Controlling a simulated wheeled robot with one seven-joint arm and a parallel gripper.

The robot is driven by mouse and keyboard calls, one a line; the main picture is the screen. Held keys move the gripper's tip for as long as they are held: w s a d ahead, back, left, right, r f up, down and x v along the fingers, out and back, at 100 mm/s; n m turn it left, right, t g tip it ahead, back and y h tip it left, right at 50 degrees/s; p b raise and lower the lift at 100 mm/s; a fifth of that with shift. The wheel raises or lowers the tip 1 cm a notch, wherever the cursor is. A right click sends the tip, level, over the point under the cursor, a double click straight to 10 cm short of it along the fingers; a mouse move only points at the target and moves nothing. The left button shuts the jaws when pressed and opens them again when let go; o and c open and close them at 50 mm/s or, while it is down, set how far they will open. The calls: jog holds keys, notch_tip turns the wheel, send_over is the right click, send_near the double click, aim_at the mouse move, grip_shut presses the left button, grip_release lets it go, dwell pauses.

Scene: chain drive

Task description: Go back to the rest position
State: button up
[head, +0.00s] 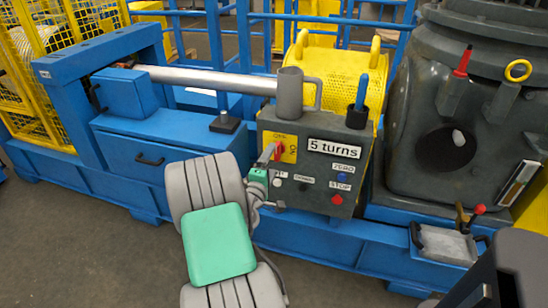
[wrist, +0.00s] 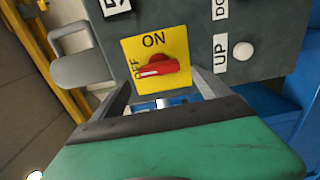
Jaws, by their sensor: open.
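My gripper (head: 268,156) is at the left part of the front of a dark grey control box (head: 318,185), close to a yellow switch plate. In the wrist view my gripper (wrist: 163,85) is open, with one finger on either side of the lower part of the yellow plate (wrist: 138,50). The red rotary switch (wrist: 157,67) sits beyond the fingertips, with nothing gripped. Its white-marked end points toward the OFF label. In the head view the switch (head: 278,149) is partly hidden by my gripper.
The box carries a "5 turns" sign (head: 333,148), a red STOP button (head: 337,199) and a grey mug (head: 290,94) on top. A blue machine frame (head: 165,140) stands left, a large grey housing (head: 430,130) right. Open floor (head: 60,240) lies in front at left.

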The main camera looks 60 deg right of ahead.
jog(key=shift+s+a, duration=0.15)
jog(key=shift+a, duration=0.7)
jog(key=shift+s+a, duration=0.15)
jog(key=shift+a, duration=0.7)
